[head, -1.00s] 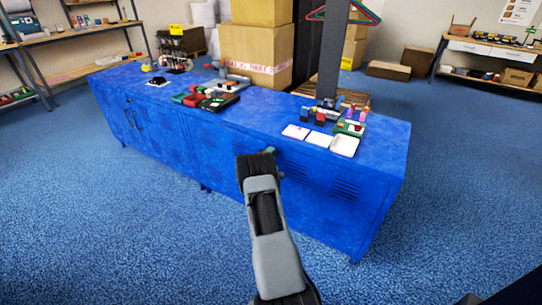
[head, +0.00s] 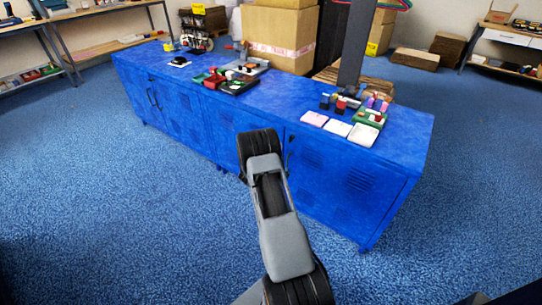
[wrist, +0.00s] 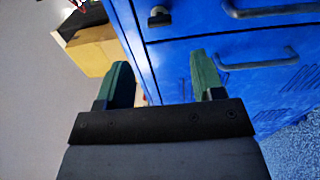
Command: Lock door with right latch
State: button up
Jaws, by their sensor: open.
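The blue metal cabinet (head: 215,122) stands ahead with vented doors that look closed in the head view. In the wrist view, a dark seam separates two blue doors (wrist: 225,48). A small dark round latch or knob (wrist: 159,17) sits on the upper door in that picture, near the cabinet's edge. A dark bar handle (wrist: 258,60) is on the lower door and another handle (wrist: 275,9) on the upper one. My gripper (wrist: 162,80) is open and empty, its green fingers spread before the cabinet, apart from the latch. In the head view my arm hides it.
The cabinet top carries a dark tray with red and green items (head: 228,82), white and pink trays (head: 337,127) and small bottles. Cardboard boxes (head: 280,35) and a dark post (head: 356,45) stand behind. Blue carpet (head: 120,215) in front is clear.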

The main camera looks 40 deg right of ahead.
jog(key=shift+v, duration=2.35)
